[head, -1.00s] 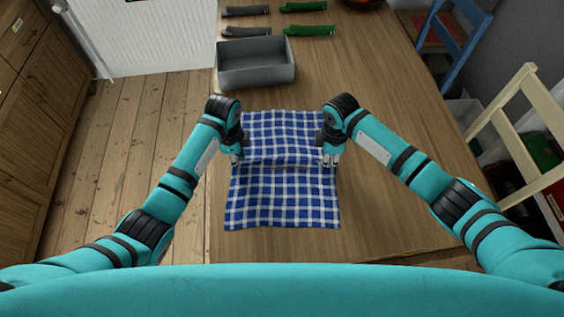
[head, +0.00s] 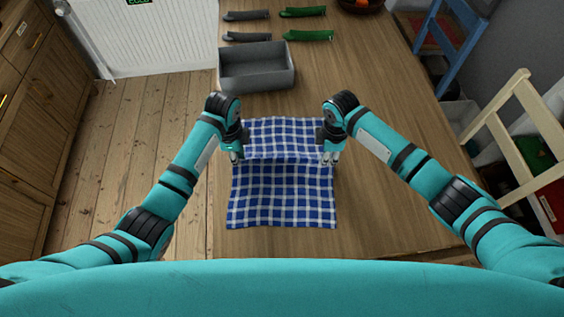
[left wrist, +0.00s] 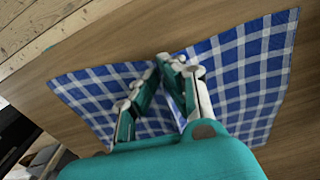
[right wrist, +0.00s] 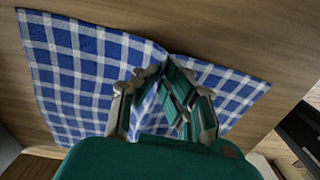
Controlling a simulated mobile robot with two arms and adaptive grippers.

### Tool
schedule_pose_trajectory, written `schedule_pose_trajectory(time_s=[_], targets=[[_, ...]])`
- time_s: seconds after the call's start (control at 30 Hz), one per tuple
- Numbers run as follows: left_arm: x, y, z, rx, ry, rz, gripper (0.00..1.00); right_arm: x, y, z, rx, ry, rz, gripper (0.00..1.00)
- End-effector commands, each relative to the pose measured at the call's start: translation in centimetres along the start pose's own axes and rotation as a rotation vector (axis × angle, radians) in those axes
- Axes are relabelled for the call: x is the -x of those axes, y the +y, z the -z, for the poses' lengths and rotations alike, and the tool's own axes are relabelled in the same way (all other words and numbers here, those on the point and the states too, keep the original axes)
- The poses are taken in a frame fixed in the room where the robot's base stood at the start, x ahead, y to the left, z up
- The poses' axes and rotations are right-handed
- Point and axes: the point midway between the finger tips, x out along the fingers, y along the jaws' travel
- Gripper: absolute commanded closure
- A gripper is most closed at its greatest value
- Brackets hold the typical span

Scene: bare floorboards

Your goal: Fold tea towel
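The blue-and-white checked tea towel (head: 282,197) lies on the wooden table, its near part flat. A raised crease crosses it between my two grippers, and its far part lies beyond. My left gripper (head: 237,156) is shut on the towel at the crease's left side; in the left wrist view its fingertips (left wrist: 168,60) meet at the raised cloth. My right gripper (head: 329,157) is at the crease's right side. In the right wrist view its fingertips (right wrist: 158,72) come together on the raised cloth (right wrist: 150,108). The pinched cloth is partly hidden by the fingers.
A grey tray (head: 257,84) stands on the table beyond the towel. Several grey and green-handled utensils (head: 308,35) lie behind it, with a bowl (head: 360,5) at the far edge. The table (head: 400,215) is clear right of the towel. A cream chair (head: 520,150) stands to the right.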

Motion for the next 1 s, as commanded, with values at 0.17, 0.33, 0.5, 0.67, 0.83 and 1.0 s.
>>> schedule_pose_trajectory(time_s=[0.17, 0.33, 0.5, 0.67, 0.83, 1.0], targets=[[0.6, 0.0, 0.0, 0.000, 0.000, 0.000, 1.00, 0.6, 0.0, 0.0, 0.000, 0.000, 0.000, 1.00], [0.5, 0.0, 0.0, 0.000, 0.001, 0.001, 1.00, 0.5, 0.0, 0.0, 0.000, 0.001, -0.001, 1.00], [1.2, -0.1, 0.0, 0.000, 0.001, 0.002, 1.00, 1.2, 0.1, 0.0, 0.000, 0.001, -0.001, 1.00], [3.5, -0.1, 0.0, 0.000, 0.000, 0.002, 1.00, 3.5, 0.1, 0.1, 0.000, 0.001, -0.002, 1.00], [6.9, -0.1, 0.1, 0.000, 0.000, 0.002, 1.00, 6.9, 0.0, 0.1, 0.000, 0.001, -0.001, 1.00], [10.0, 0.0, 0.1, -0.001, 0.001, 0.002, 1.00, 10.0, 0.0, 0.1, 0.000, 0.001, -0.001, 1.00]])
